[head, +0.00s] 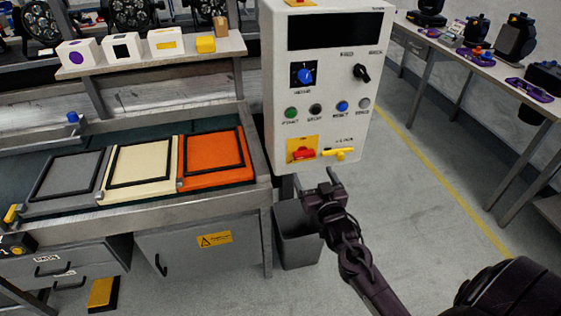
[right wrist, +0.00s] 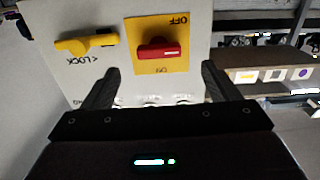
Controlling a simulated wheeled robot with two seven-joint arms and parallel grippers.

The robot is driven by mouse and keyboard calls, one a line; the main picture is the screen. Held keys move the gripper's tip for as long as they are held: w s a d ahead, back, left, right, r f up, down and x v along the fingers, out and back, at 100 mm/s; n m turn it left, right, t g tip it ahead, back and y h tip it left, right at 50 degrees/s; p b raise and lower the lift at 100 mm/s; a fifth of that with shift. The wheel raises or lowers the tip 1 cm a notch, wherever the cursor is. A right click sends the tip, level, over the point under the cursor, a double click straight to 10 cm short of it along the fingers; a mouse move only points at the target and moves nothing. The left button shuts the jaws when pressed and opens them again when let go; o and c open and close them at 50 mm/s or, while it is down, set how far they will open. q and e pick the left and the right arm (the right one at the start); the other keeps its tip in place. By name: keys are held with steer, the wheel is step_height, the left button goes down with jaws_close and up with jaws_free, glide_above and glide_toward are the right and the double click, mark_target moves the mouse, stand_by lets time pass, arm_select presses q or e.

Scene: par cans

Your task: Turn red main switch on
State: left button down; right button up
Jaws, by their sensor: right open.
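The red main switch (head: 303,154) sits on a yellow plate (head: 293,145) low on the front of the white control cabinet (head: 330,88). In the right wrist view the red handle (right wrist: 158,50) lies roughly level, between an OFF label and a second label that looks like ON; that view seems upside down. A yellow lock lever (head: 338,153) is beside the switch. My right gripper (head: 322,183) is open and empty, just below and in front of the switch, apart from it. In the wrist view its fingertips (right wrist: 160,82) are spread wider than the handle. My left gripper does not show.
A row of buttons (head: 316,109), a blue knob (head: 306,76) and a black selector (head: 361,72) are above the switch. A grey bin (head: 297,238) stands below the cabinet. A workbench (head: 225,203) with coloured panels is at left. Open floor lies at right.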

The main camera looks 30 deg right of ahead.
mark_target(305, 157)
steer(key=x, duration=0.6)
steer(key=shift+w+d+r+p, duration=0.15)
steer(key=shift+w+r+p, duration=0.15)
steer(key=shift+w+p, duration=0.1)
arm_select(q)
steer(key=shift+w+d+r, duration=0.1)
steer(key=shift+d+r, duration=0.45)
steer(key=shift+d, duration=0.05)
arm_select(e)
steer(key=shift+w+d+f, duration=0.1)
steer(key=shift+w+d, duration=0.05)
steer(key=shift+w, duration=0.35)
steer(key=c, duration=1)
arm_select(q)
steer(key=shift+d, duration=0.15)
